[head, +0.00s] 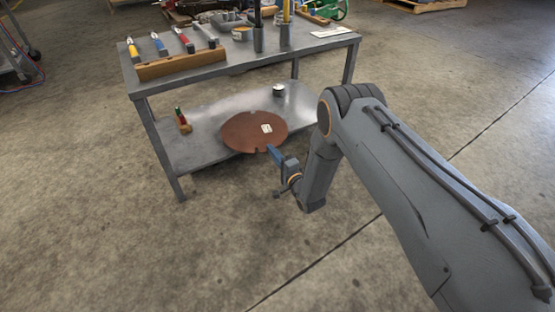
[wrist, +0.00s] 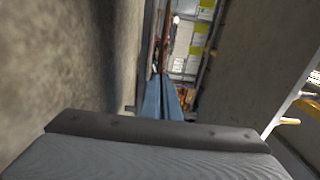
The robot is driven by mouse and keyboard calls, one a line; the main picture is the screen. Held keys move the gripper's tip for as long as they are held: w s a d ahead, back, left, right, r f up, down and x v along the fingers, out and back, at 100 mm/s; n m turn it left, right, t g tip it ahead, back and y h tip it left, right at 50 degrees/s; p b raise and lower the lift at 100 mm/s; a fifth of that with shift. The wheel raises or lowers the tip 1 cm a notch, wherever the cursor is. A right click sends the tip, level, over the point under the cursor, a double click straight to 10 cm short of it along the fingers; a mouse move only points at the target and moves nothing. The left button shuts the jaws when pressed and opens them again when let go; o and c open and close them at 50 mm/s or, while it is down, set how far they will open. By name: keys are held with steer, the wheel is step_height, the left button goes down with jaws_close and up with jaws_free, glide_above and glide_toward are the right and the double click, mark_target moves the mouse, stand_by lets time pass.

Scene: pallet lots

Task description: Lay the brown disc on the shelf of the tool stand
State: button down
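The brown disc (head: 240,134) is a flat, thin round plate with small notches in its rim and a pale label on top. My gripper (head: 273,153), with blue fingers, is shut on the disc's near rim. In the wrist view the fingers (wrist: 164,82) are close together, with a brown edge-on strip (wrist: 166,30) beyond them.
A small bottle-like item (head: 183,121) stands at the shelf's left, and a small round tin (head: 279,90) at the back right. The stand's top holds a wooden rack (head: 180,64) with several tools, and dark cups. The concrete floor in front is clear.

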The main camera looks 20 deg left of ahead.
steer(key=b+x, duration=0.1)
steer(key=x, duration=0.2)
steer(key=b+x, duration=0.1)
steer(key=shift+w+a+f+b, duration=0.25)
steer(key=shift+f+b, duration=0.05)
steer(key=shift+b, duration=0.05)
steer(key=shift+w+a+f, duration=0.1)
steer(key=shift+f, duration=0.1)
steer(key=shift+f+b, duration=0.5)
steer(key=c, duration=1.9)
jaws_free()
steer(key=shift+c, duration=0.2)
steer(key=p+v, duration=0.4)
steer(key=v, duration=0.4)
